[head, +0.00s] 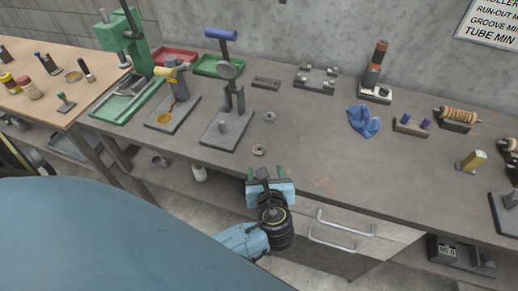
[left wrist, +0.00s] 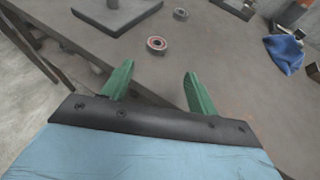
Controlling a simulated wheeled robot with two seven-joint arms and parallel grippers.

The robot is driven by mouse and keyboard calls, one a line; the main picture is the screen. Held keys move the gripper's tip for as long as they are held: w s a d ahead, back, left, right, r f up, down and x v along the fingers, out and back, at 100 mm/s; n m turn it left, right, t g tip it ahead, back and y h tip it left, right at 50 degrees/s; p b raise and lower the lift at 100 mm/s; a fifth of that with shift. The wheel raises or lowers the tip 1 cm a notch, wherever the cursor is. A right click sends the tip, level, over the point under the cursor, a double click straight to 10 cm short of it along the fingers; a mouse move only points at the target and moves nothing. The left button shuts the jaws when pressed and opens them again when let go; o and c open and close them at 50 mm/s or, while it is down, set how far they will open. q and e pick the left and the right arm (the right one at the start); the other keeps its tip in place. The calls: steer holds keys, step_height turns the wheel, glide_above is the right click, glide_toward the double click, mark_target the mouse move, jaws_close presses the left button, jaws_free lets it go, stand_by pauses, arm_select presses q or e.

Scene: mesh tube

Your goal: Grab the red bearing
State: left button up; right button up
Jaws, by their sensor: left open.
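The red bearing (head: 259,150) is a small ring lying flat on the grey workbench near its front edge. It also shows in the left wrist view (left wrist: 156,45), with a reddish ring around a dark centre, beyond the fingertips. My left gripper (head: 265,178) is at the bench's front edge, just nearer than the bearing. In the left wrist view its two green fingers (left wrist: 158,78) are apart with nothing between them. A second, grey bearing (head: 269,117) lies farther back; it also shows in the left wrist view (left wrist: 180,14). My right gripper is not in view.
A dark base plate with a post (head: 222,127) stands left of the bearings. A blue cloth (head: 363,121) lies to the right. A green press (head: 124,47) stands at the back left. The bench between bearings and cloth is clear. Drawers (head: 345,232) sit below the front edge.

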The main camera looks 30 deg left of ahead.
arm_select(q)
glide_toward(259, 148)
steer(key=shift+w+a+f, duration=0.2)
steer(key=shift+w+f, duration=0.25)
steer(key=shift+w, duration=0.2)
steer(key=shift+a+b+x, duration=0.25)
steer(key=shift+b+x, duration=0.2)
steer(key=shift+x, duration=2.3)
steer(key=shift+s, duration=0.15)
steer(key=shift+r, duration=0.1)
steer(key=c, duration=1.1)
